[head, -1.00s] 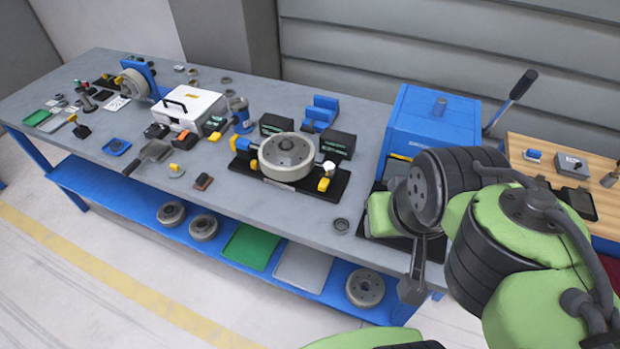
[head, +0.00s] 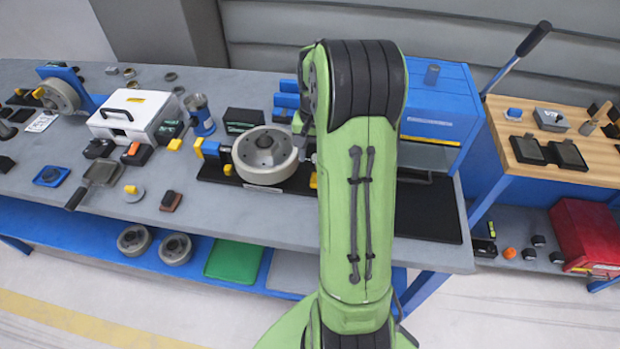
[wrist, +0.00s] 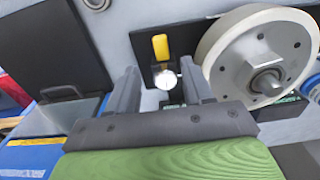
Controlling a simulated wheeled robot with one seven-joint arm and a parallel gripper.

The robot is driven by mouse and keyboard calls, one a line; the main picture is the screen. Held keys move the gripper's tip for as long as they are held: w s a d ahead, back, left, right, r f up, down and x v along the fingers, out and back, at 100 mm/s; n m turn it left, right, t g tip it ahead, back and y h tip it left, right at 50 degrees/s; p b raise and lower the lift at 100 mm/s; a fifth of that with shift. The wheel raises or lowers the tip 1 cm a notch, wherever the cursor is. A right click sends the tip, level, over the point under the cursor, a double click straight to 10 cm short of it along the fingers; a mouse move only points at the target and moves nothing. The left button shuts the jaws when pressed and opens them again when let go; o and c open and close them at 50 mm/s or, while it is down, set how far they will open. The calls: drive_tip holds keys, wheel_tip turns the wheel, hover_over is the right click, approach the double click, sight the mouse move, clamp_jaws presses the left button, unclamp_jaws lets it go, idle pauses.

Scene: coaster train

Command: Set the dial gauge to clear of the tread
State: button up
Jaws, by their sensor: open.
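The dial gauge (wrist: 166,79) shows in the wrist view as a small round white face with a yellow piece (wrist: 160,46) beside it. The grey wheel (wrist: 237,75) stands to its right, apart from the dial face in this view. My gripper (wrist: 158,67) is open, with its two dark fingers on either side of the dial face; I cannot tell how far above it they are. In the head view, the wheel (head: 265,168) sits on a black base plate (head: 215,176). My arm hides the gripper and most of the gauge there; a sliver of yellow (head: 313,180) shows.
A blue press box (head: 445,105) with a long lever (head: 515,58) stands right of my arm. A white case (head: 130,115) and small tools lie to the left. A wooden-topped bench (head: 560,150) is at the right. Bare grey bench top lies in front of the base plate.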

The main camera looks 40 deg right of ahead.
sight(315, 181)
wheel_tip(315, 181, down, 9)
drive_tip(key=shift+f+b, duration=0.2)
drive_tip(key=shift+b, duration=0.45)
drive_tip(key=shift+c, duration=0.5)
drive_tip(key=shift+r, duration=0.1)
clamp_jaws()
